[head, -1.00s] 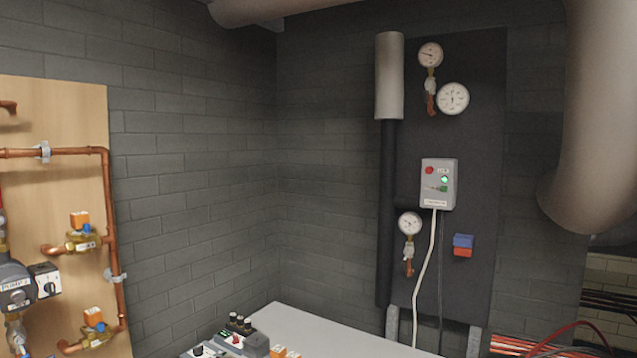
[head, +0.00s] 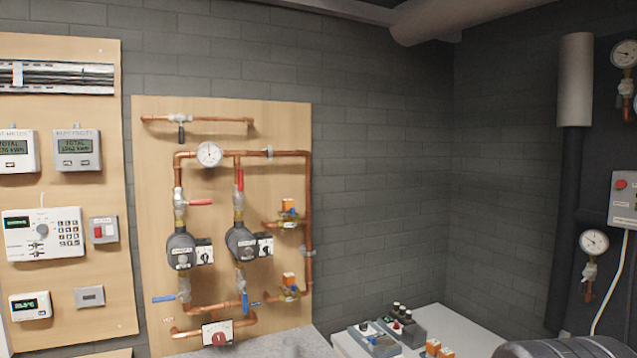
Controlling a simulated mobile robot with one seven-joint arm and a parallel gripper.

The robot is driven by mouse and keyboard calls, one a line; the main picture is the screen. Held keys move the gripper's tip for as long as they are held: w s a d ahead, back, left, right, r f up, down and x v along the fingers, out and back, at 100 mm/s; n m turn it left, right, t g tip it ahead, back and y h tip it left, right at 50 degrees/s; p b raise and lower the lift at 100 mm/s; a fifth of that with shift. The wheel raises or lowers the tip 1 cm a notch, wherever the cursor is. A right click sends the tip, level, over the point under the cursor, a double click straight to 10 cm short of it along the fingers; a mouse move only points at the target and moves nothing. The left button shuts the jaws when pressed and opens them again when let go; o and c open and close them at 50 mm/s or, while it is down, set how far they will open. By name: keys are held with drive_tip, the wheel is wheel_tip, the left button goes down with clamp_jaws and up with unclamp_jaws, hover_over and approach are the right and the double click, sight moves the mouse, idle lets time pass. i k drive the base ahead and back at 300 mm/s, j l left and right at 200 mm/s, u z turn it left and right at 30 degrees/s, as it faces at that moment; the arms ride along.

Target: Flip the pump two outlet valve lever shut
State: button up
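Two dark pumps hang on the wooden panel (head: 285,130) in the head view. The right one, which I take as pump two (head: 240,241), has a red lever (head: 240,180) above it, upright along its copper pipe. This looks like its outlet valve lever; its label is too small to read. Below this pump a blue lever (head: 246,302) also stands roughly along the pipe. The left pump (head: 180,250) has a red lever (head: 201,203) above it, lying crosswise to its pipe, and a blue lever (head: 163,299) below, also crosswise. My gripper is not in view.
A round gauge (head: 209,154) sits on the pipe between the pumps. Meters and a keypad box (head: 43,233) fill another panel at left. A pale bench (head: 450,330) with small control boxes (head: 405,328) stands to the right. A grey rounded shape, possibly my arm, shows at bottom right.

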sight(240, 198)
drive_tip(key=u, duration=0.75)
